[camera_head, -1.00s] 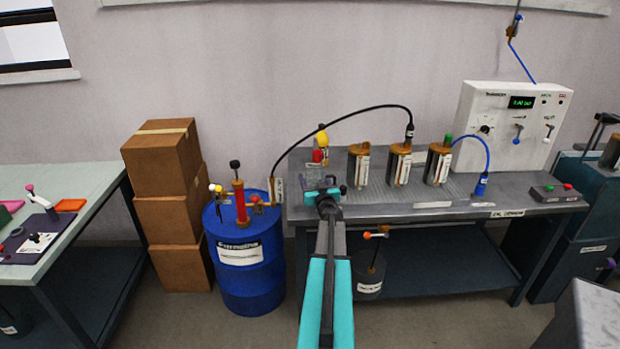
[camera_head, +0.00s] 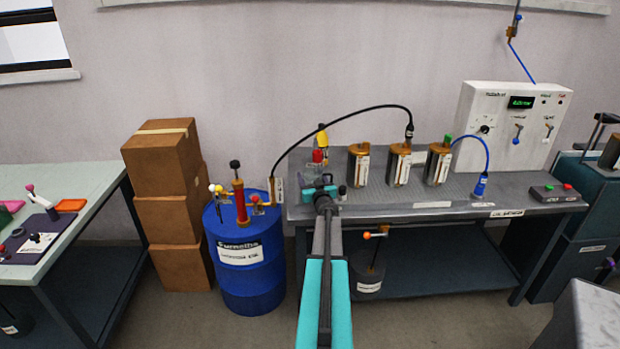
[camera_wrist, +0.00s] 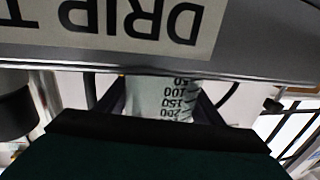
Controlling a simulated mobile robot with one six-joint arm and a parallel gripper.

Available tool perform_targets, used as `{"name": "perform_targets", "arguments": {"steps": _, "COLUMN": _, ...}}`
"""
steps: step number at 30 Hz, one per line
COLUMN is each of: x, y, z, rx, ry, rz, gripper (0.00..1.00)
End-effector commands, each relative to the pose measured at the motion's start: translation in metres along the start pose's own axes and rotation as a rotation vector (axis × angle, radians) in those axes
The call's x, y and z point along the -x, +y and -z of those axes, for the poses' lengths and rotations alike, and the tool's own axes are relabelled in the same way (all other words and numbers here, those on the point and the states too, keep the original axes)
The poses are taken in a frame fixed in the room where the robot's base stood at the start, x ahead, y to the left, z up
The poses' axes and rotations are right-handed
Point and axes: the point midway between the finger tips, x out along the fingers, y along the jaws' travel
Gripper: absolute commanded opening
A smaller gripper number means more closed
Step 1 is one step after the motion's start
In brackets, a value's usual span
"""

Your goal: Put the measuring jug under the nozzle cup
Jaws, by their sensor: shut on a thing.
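My gripper (camera_head: 322,190) is at the left end of the grey bench, seen from behind in the head view. In the wrist view my gripper (camera_wrist: 162,100) is shut on the measuring jug (camera_wrist: 172,92), a pale, clear vessel with dark graduation marks. Its upper and lower parts are partly hidden. A grey edge with an upside-down label reading "DRIP T..." (camera_wrist: 120,22) lies just beyond the jug. In the head view the jug is mostly hidden by the gripper. A yellow and red fitting (camera_head: 321,143) stands behind the gripper; I cannot tell whether it is the nozzle cup.
A blue drum (camera_head: 245,265) with a red hand pump (camera_head: 240,200) stands left of the gripper. A black hose (camera_head: 345,116) arches over the bench. Several metal canisters (camera_head: 399,165) stand to the right.

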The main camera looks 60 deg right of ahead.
Motion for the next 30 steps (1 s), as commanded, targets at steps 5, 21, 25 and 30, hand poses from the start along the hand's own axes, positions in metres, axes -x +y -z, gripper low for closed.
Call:
{"name": "perform_targets", "arguments": {"steps": 5, "x": 0.0, "y": 0.0, "z": 0.0, "rx": 0.0, "ry": 0.0, "rz": 0.001, "gripper": 0.38}}
{"name": "perform_targets", "arguments": {"steps": 21, "x": 0.0, "y": -0.001, "z": -0.015, "rx": 0.0, "ry": -0.004, "rz": 0.0, "gripper": 0.38}}
{"name": "perform_targets", "arguments": {"steps": 25, "x": 0.001, "y": -0.001, "z": -0.018, "rx": -0.001, "ry": -0.007, "rz": 0.0, "gripper": 0.38}}
{"name": "perform_targets", "arguments": {"steps": 30, "x": 0.001, "y": -0.001, "z": -0.02, "rx": -0.001, "ry": -0.009, "rz": -0.001, "gripper": 0.79}}
